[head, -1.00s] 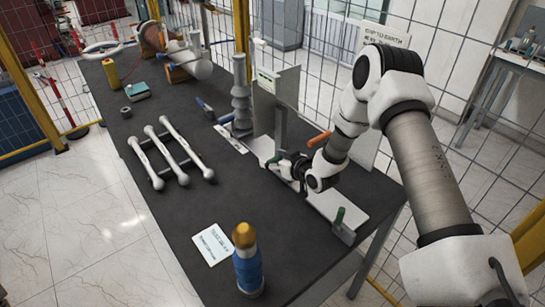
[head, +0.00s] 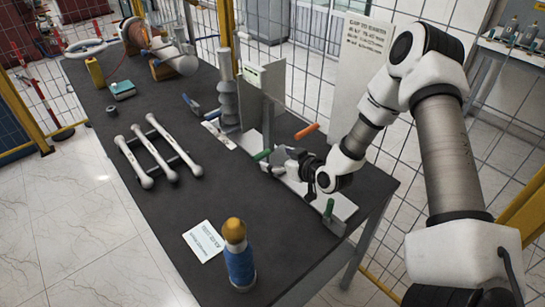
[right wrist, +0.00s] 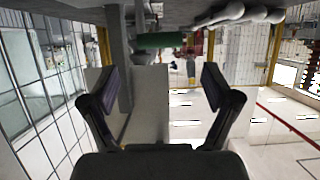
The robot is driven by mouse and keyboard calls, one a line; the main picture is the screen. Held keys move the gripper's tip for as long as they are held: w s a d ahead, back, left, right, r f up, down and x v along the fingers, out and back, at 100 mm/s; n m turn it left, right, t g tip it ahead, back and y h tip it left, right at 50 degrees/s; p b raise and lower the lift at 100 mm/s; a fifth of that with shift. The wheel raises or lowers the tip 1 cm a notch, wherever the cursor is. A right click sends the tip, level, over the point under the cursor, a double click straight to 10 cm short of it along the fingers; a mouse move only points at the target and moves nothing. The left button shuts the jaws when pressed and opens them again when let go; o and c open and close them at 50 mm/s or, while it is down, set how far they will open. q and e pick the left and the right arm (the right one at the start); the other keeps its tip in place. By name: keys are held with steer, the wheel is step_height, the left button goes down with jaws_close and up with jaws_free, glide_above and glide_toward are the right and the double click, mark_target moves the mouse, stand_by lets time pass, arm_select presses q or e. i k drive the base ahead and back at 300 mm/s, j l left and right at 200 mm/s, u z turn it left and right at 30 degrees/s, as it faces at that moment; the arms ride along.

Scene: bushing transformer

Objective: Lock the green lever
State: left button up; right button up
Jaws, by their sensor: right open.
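A green lever (head: 262,155) sticks out at the metal fixture (head: 263,105) on the dark table. In the right wrist view the green lever (right wrist: 158,40) lies crosswise beyond and above the fingertips. My right gripper (head: 283,165) is close to this lever, on its right side in the head view. In the right wrist view its two fingers (right wrist: 160,90) are spread with nothing between them, apart from the lever. A second green handle (head: 329,208) stands at the near end of the fixture's base plate. My left gripper is not in view.
An orange handle (head: 306,131) sits behind my right gripper. A ribbed grey insulator (head: 229,103) stands to the left of the fixture. Three white rods (head: 158,150), a card (head: 204,241) and a blue bottle-like part (head: 239,265) occupy the table. Wire mesh fencing runs behind.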

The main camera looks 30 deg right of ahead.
mark_target(326, 220)
steer(key=k+j, duration=0.8)
